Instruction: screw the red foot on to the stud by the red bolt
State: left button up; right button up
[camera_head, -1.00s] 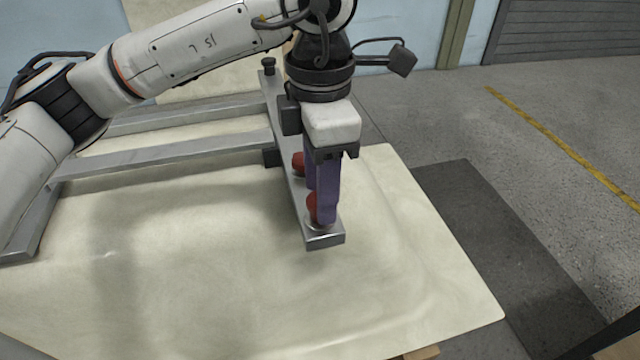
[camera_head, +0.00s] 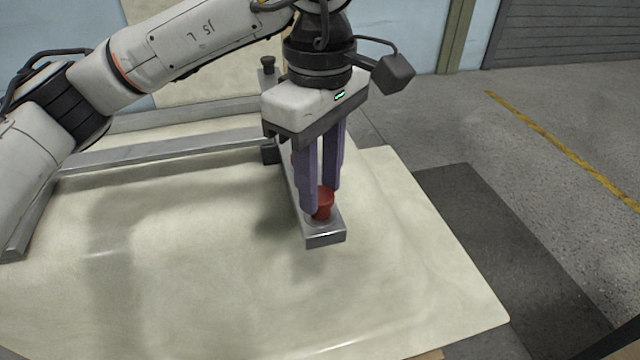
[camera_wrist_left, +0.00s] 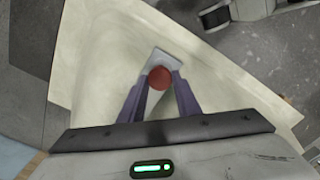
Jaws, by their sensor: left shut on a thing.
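The red foot (camera_head: 324,204) stands upright at the near end of the steel bar (camera_head: 327,238). My left gripper (camera_head: 318,197) points down over it, with its purple fingers shut on its sides. The left wrist view shows the round red top of the foot (camera_wrist_left: 160,77) between the fingertips (camera_wrist_left: 158,84). The stud under the foot is hidden, so I cannot tell how far the foot is threaded on. My right gripper is not in view.
The bar belongs to a steel frame with a cross rail (camera_head: 170,151) lying over the cream shell (camera_head: 200,260). A black foot (camera_head: 268,62) stands at the bar's far end. The shell in front of the bar is clear.

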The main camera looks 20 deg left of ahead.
pick_arm(q)
jog(key=m, duration=0.2)
jog(key=shift+m, duration=0.4)
jog(key=o, duration=1.2)
jog(key=shift+o, duration=0.2)
jog(key=shift+c, duration=0.9)
jog(key=n, duration=0.7)
jog(key=shift+b, duration=0.3)
jog(key=n, duration=0.6)
jog(key=shift+c, duration=0.4)
